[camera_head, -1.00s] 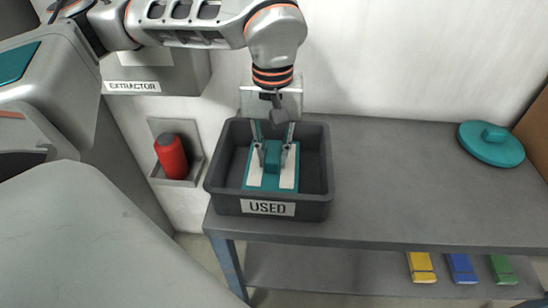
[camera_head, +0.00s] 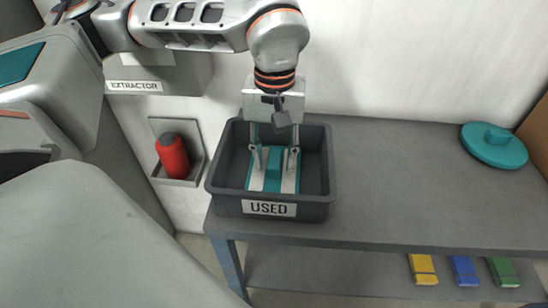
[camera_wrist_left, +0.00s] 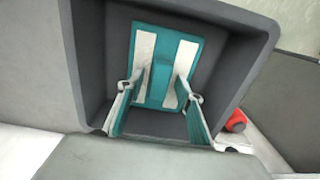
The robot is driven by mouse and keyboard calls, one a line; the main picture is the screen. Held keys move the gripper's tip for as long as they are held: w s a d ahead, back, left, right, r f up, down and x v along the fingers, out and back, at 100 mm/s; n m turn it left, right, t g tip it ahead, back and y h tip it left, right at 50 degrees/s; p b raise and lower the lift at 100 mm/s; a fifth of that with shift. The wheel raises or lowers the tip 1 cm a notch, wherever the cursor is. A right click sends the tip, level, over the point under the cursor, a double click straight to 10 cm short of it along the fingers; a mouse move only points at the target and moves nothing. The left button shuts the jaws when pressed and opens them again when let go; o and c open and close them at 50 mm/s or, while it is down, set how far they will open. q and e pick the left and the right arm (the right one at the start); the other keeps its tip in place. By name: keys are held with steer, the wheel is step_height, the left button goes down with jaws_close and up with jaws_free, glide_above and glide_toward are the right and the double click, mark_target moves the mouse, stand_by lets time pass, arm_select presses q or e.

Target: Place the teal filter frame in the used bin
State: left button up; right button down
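The teal filter frame (camera_head: 273,171), with two pale strips and a raised teal block in the middle, lies inside the dark grey bin (camera_head: 223,206) labelled USED. In the left wrist view the frame (camera_wrist_left: 160,78) appears flat on the floor of the bin (camera_wrist_left: 88,60). My left gripper (camera_head: 273,157) reaches down into the bin from above. Its fingers stand on either side of the block with a gap to each, so it is open; it also shows in the left wrist view (camera_wrist_left: 160,82). My right gripper is not in view.
The bin stands at the left end of a grey table (camera_head: 400,190). A teal round lid (camera_head: 494,145) lies at the far right. Yellow (camera_head: 422,269), blue (camera_head: 464,270) and green (camera_head: 503,271) pieces lie on the lower shelf. A red cylinder (camera_head: 174,157) sits in a wall holder.

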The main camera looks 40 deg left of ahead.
mark_target(275, 159)
arm_select(q)
step_height(275, 159, up, 11)
steer(key=p, duration=0.2)
steer(key=shift+r, duration=0.2)
stand_by(0.4)
